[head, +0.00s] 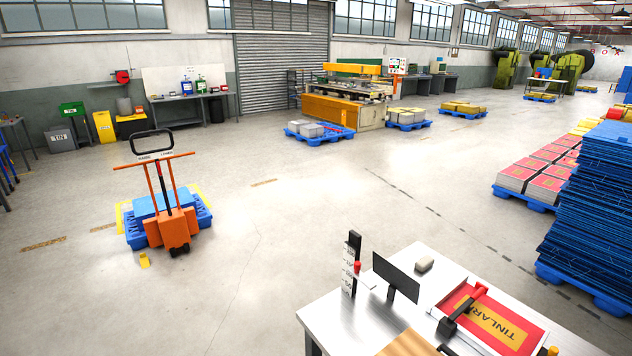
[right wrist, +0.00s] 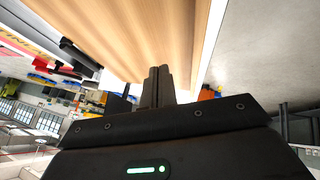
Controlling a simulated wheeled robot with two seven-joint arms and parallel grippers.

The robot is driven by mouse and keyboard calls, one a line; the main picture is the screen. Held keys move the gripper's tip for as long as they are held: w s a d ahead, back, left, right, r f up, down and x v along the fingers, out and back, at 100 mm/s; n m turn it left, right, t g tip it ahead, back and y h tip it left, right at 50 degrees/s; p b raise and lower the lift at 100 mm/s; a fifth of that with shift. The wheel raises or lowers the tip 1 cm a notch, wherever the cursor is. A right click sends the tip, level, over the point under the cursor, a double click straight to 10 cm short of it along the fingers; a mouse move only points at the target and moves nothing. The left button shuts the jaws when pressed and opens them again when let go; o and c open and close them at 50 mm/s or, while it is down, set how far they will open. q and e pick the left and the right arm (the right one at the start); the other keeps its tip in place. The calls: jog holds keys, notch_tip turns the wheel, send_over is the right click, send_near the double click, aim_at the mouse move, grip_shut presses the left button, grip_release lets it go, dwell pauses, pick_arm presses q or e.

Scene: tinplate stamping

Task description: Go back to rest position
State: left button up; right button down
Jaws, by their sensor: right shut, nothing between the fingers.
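My right gripper (right wrist: 157,86) shows in the right wrist view, its two dark fingers pressed together with nothing between them. A pale wooden board (right wrist: 125,30) fills the top of that view, close by the fingers; I cannot tell whether they touch it. The head view shows no gripper of mine. There the board (head: 408,346) shows at the bottom edge, on a light metal worktable (head: 330,318). My left gripper is in neither view.
Blue stacked sheets (head: 598,190) stand right. An orange-handled cart (head: 165,215) stands left; open floor lies between.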

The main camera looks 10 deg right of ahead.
jog(key=s+a+r+m+g, duration=0.2)
jog(key=s+a, duration=0.2)
jog(key=s, duration=0.3)
jog(key=s+a+r+m+g, duration=0.25)
jog(key=s+a, duration=0.25)
jog(key=s, duration=0.3)
notch_tip(320, 180, down, 40)
jog(key=s+b, duration=0.2)
jog(key=b, duration=1.1)
jog(key=s+d+f+g+b, duration=0.1)
jog(key=s+f+b, duration=0.3)
jog(key=s+f, duration=0.3)
jog(key=s+d+f+g+b, duration=0.1)
jog(key=s+f+b, duration=0.4)
jog(key=f, duration=1.1)
jog(key=s+d, duration=0.1)
jog(key=s, duration=0.2)
jog(key=shift+s+d, duration=0.15)
jog(key=shift+n, duration=0.25)
